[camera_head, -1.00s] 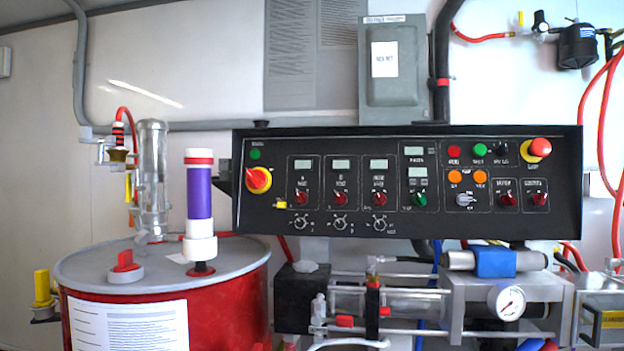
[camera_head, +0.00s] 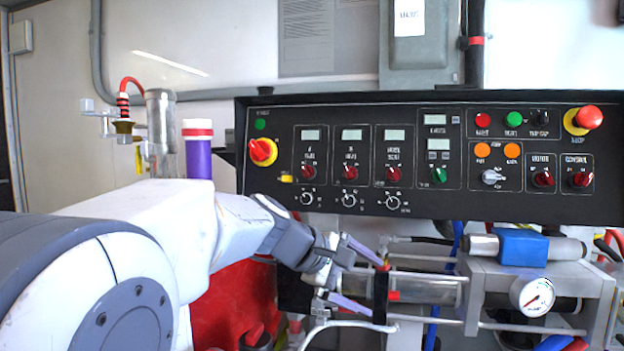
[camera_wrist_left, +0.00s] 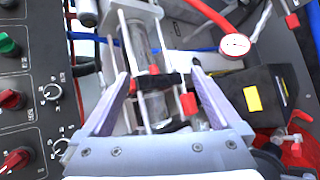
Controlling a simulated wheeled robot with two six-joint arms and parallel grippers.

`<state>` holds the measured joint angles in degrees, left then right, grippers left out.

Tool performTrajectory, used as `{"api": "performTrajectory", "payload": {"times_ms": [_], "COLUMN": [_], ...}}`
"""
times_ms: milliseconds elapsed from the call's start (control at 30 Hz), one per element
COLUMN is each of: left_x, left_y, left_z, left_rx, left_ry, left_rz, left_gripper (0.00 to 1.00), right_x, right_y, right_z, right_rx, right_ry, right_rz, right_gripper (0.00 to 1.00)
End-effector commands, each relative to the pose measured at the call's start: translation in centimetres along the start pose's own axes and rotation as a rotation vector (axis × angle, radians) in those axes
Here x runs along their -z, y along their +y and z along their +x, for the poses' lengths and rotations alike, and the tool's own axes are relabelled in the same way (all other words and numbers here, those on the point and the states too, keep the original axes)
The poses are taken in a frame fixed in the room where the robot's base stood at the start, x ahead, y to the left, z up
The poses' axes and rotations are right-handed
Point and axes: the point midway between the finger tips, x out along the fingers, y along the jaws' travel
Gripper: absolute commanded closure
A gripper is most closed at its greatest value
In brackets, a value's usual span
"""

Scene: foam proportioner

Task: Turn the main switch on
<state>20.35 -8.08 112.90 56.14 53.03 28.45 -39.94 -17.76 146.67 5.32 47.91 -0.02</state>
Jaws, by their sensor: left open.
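The main switch, a red rotary knob on a yellow disc (camera_head: 263,152), sits at the left end of the black control panel (camera_head: 455,203), below a green lamp. Nothing covers it in the head view, and it does not show in the left wrist view. My left gripper (camera_head: 375,286) is open and empty, below the panel and to the right of the main switch, in front of the pump tubes. In the left wrist view, its spread fingers (camera_wrist_left: 158,74) have the pump parts behind them. My right gripper is not in view.
The panel carries several red knobs (camera_head: 543,179) and a red emergency stop button (camera_head: 588,117). A clear cylinder (camera_head: 160,125) and a purple tube (camera_head: 198,157) stand at the left above the red drum (camera_head: 235,300). A pressure gauge (camera_head: 532,295) is at the lower right.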

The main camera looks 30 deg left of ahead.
Motion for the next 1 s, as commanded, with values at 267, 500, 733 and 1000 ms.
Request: {"api": "performTrajectory", "payload": {"times_ms": [267, 500, 733, 1000], "left_x": [15.1, 18.6, 19.7, 21.8], "left_y": [12.1, 14.2, 16.0, 19.3], "left_z": [-18.6, -27.6, -26.5, -23.2], "left_rx": [-0.61, -0.848, -0.865, -0.862], "left_ry": [0.187, 0.212, 0.205, 0.208], "left_rz": [-0.51, -0.623, -0.631, -0.629], "left_gripper": [0.03, 0.03, 0.03, 0.03], "right_x": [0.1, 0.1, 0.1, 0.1], "right_y": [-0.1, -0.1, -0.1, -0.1], "right_z": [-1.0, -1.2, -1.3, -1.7], "right_rx": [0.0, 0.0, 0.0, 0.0], "right_ry": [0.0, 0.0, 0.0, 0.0], "right_rz": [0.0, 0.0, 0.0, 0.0], "right_gripper": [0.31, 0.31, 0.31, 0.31]}}
